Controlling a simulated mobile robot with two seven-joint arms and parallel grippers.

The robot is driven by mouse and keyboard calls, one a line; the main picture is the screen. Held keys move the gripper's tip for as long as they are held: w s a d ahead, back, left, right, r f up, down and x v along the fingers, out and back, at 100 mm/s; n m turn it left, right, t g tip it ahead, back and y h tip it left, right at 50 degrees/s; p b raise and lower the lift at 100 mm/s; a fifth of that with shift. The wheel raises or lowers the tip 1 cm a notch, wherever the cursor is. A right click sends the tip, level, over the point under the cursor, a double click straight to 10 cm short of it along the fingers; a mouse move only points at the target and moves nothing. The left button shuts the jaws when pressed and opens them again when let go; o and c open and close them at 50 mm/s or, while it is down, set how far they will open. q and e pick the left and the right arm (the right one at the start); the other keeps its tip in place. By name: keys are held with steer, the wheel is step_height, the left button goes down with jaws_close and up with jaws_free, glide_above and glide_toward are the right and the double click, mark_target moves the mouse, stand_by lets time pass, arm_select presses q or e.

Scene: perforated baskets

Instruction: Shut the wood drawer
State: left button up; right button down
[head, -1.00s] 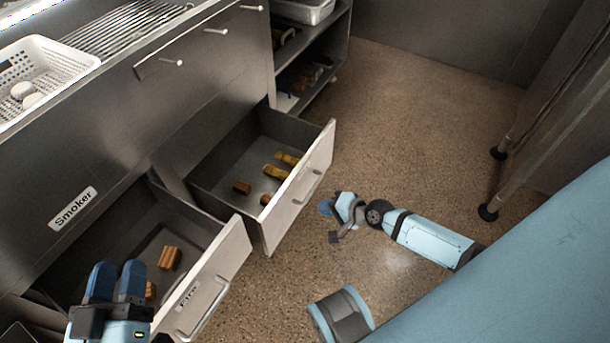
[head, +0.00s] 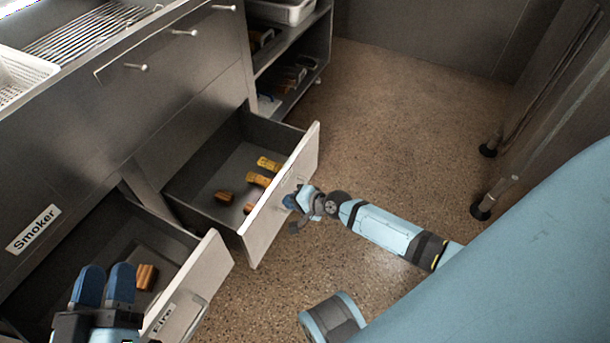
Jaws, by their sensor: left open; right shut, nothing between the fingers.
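Two drawers stand open below the counter. The farther drawer (head: 309,150) holds brown and yellow wood-like pieces (head: 258,179); no label is readable on its pale front. The nearer drawer (head: 222,262) carries a label that looks like "Fire" and holds a brown piece (head: 147,277). My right gripper (head: 290,203) is shut and empty, at the outer face of the farther drawer, by its handle, which it partly hides. I cannot tell whether it touches. My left gripper (head: 105,285) is open and empty, over the nearer drawer in the picture, hiding part of it.
A "Smoker" label (head: 33,229) is on the steel cabinet at left. A white perforated basket (head: 30,72) is on the counter. Open shelves (head: 330,45) stand beyond the drawers. Bare floor (head: 400,130) lies to the right, with a table leg (head: 484,207) at far right.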

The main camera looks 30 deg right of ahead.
mark_target(271, 195)
steer(key=w, duration=0.1)
steer(key=w+a, duration=0.2)
steer(key=shift+w+f+b, duration=0.1)
steer(key=shift+w+b, duration=0.25)
arm_select(q)
steer(key=shift+d+f+g, duration=0.1)
steer(key=shift+f+g, duration=0.2)
steer(key=shift+f, duration=0.65)
